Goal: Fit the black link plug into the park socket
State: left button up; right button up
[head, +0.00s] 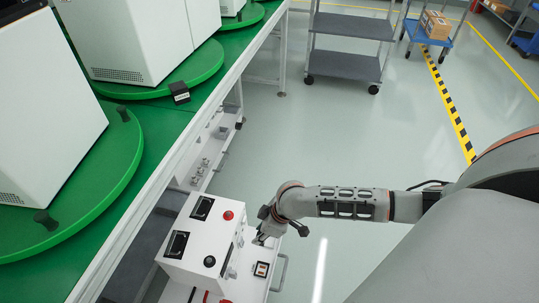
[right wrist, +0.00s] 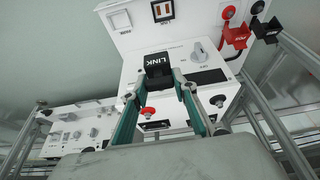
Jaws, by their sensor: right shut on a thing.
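The black link plug (right wrist: 158,64), lettered LINK, is between the fingertips of my right gripper (right wrist: 162,84) in the right wrist view. The gripper is shut on it, close to the white box's front face; I cannot tell whether the plug touches that face. In the head view my right gripper (head: 261,237) is beside the box, and the plug is not clear there. My left gripper is not in view.
The white box (head: 190,228) has a red button (head: 228,215), a black knob (head: 210,261) and dark windows on top. A grey knob (right wrist: 199,52) is right of the plug. A red plug (right wrist: 236,38) stands farther right. Green turntables (head: 110,180) stand at left.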

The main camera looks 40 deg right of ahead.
aim_at(199, 250)
jog(key=l+u, duration=0.2)
jog(key=l, duration=0.25)
jog(key=k+l+u, duration=0.2)
jog(key=l, duration=0.2)
jog(key=l+u, duration=0.2)
jog(key=l, duration=0.25)
